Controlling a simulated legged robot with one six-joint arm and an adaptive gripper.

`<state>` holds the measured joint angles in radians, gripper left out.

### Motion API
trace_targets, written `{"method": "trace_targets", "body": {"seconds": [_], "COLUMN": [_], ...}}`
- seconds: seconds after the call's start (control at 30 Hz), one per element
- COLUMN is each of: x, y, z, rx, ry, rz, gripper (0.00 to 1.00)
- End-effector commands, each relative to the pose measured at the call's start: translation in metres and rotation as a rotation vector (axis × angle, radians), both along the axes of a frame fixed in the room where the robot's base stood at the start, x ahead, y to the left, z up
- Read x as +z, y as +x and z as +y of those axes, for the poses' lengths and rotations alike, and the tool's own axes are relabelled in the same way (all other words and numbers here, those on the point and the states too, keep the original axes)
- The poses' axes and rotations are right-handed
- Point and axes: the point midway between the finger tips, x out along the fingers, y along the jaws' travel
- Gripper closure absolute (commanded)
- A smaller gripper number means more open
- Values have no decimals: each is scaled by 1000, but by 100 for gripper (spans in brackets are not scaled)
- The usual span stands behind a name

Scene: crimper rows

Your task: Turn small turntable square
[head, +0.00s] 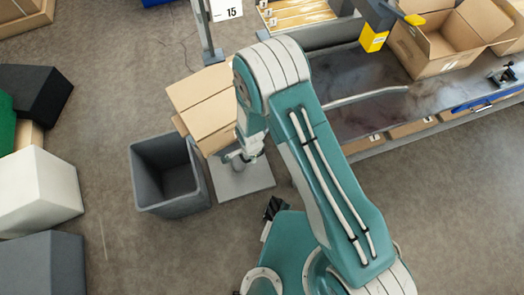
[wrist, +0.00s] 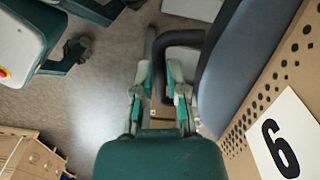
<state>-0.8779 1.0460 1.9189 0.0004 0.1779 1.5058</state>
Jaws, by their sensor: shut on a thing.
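The small turntable looks like a light grey square plate (head: 248,184) on the floor in the head view, just right of a dark grey bin. A cardboard box (head: 203,105) stands behind it; I cannot tell whether it rests on the plate. My gripper (head: 240,159) is low over the plate's back part and hides some of it. In the wrist view my gripper (wrist: 160,88) has its fingers on both sides of the lower end of a dark bent handle (wrist: 182,38) and is shut on it. The exact contact is partly hidden.
The open grey bin (head: 172,180) stands close left. A worktable (head: 365,115) with an open carton (head: 440,45) is at upper right. A perforated board with a 6 card (wrist: 280,145) is at right in the wrist view. Floor in front is clear.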

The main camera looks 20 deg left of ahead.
Motion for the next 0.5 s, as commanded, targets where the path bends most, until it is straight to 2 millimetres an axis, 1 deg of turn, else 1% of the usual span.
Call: {"method": "trace_targets", "body": {"seconds": [0.03, 0.2, 0.5], "x": [0, 1, 1], "y": [-3, -16, -30], "z": [7, 19, 34], "rx": [-17, -87, -181], "ry": [7, 8, 8], "rz": [-5, -6, -5], "gripper": [100, 100, 100]}}
